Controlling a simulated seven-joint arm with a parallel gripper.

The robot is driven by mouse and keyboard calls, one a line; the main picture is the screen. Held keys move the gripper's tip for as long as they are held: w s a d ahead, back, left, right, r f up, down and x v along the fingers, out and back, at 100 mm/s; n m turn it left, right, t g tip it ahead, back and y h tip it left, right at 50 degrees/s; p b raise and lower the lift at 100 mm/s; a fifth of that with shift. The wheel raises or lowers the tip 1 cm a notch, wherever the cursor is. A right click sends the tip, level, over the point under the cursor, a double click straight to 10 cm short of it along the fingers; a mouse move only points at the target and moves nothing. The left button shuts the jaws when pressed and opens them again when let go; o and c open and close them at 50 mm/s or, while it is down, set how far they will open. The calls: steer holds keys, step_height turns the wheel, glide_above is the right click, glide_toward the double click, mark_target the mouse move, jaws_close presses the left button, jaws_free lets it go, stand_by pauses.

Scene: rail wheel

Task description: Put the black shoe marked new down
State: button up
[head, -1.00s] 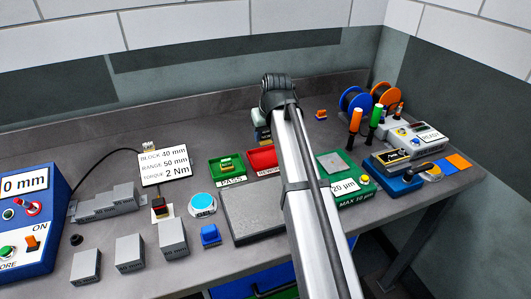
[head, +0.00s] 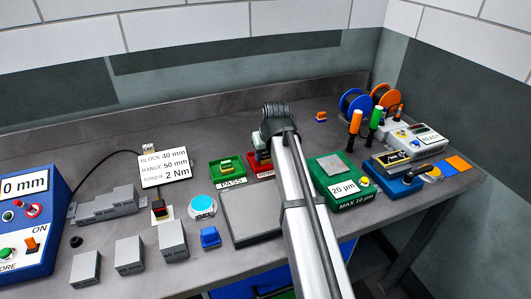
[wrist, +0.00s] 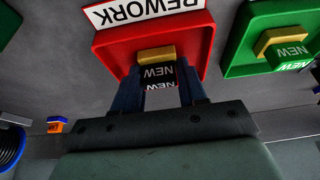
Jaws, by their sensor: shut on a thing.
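My gripper (wrist: 160,84) is shut on the black shoe (wrist: 157,72), which carries white NEW lettering and has a yellow block at its end. The shoe sits between two dark blue fingers in the wrist view, over the red REWORK tray (wrist: 196,50). I cannot tell whether it touches the tray floor. In the head view my gripper (head: 260,157) covers most of the red tray (head: 266,174), and the held shoe is hard to make out.
The green PASS tray (head: 232,183) stands just left of the red one; it holds another yellow-topped shoe marked NEW (wrist: 290,48). A grey plate (head: 250,230) lies in front. A green 20 µm gauge box (head: 352,200) stands to the right.

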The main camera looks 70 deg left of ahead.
steer(key=o, duration=1.1)
steer(key=v, duration=1.2)
steer(key=shift+r, duration=0.1)
